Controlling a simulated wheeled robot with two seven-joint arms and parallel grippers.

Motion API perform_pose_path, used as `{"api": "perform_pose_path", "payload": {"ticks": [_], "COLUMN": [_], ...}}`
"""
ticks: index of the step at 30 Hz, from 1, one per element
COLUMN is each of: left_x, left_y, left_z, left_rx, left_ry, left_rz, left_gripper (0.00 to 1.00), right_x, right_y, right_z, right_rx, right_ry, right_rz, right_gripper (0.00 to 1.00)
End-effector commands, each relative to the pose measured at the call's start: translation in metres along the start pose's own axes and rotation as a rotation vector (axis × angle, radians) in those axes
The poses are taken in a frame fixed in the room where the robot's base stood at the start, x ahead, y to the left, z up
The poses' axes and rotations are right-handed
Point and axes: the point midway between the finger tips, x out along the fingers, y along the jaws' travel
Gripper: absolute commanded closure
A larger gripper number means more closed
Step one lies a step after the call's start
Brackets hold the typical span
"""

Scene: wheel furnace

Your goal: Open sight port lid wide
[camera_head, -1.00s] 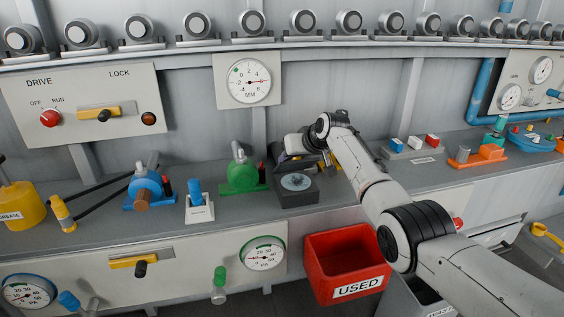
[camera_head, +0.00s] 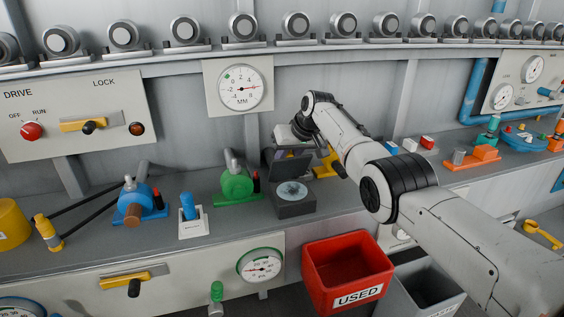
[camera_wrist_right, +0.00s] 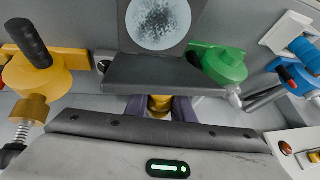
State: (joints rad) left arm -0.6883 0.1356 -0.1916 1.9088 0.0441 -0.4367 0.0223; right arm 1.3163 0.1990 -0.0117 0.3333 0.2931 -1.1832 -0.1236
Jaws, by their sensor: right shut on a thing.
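The sight port (camera_head: 293,208) is a dark square box with a round speckled glass, standing on the bench in the head view. Its glass also shows at the top of the right wrist view. The dark flat lid (camera_head: 285,168) stands raised at the back edge of the box. In the right wrist view the lid (camera_wrist_right: 163,74) is seen nearly edge-on, with a yellow knob (camera_wrist_right: 159,104) on its outer side. My right gripper (camera_wrist_right: 160,108) is shut on this knob. In the head view my right gripper (camera_head: 297,153) is behind the lid, partly hidden. My left gripper is not in view.
A green valve (camera_head: 237,186) stands close left of the port. A yellow fitting (camera_head: 327,166) stands close to its right, partly behind my arm. The wall with a dial gauge (camera_head: 239,87) rises behind. A red USED bin (camera_head: 347,265) is below the bench front.

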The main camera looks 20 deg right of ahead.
Motion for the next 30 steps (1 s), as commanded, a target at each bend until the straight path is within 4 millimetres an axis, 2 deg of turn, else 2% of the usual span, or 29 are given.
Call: {"api": "perform_pose_path", "payload": {"ticks": [2,3,6,19,23,30], "left_x": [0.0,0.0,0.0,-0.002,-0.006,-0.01], "left_y": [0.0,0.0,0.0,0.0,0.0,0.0], "left_z": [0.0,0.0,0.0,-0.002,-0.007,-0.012], "left_rx": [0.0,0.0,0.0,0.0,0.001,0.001], "left_ry": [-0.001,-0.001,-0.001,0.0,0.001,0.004], "left_rz": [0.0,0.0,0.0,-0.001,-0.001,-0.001], "left_gripper": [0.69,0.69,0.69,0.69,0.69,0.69], "right_x": [-0.001,-0.001,-0.001,-0.005,-0.014,-0.043], "right_y": [-0.001,-0.001,-0.001,0.0,0.0,0.0], "right_z": [-0.003,-0.003,-0.003,-0.002,-0.003,-0.002], "right_rx": [-0.001,-0.001,-0.001,-0.001,-0.001,-0.002], "right_ry": [0.01,0.01,0.008,0.003,0.004,0.007], "right_rz": [-0.001,-0.001,-0.001,-0.001,-0.001,0.0], "right_gripper": [1.0,0.75,0.6,0.6,0.6,0.6]}}
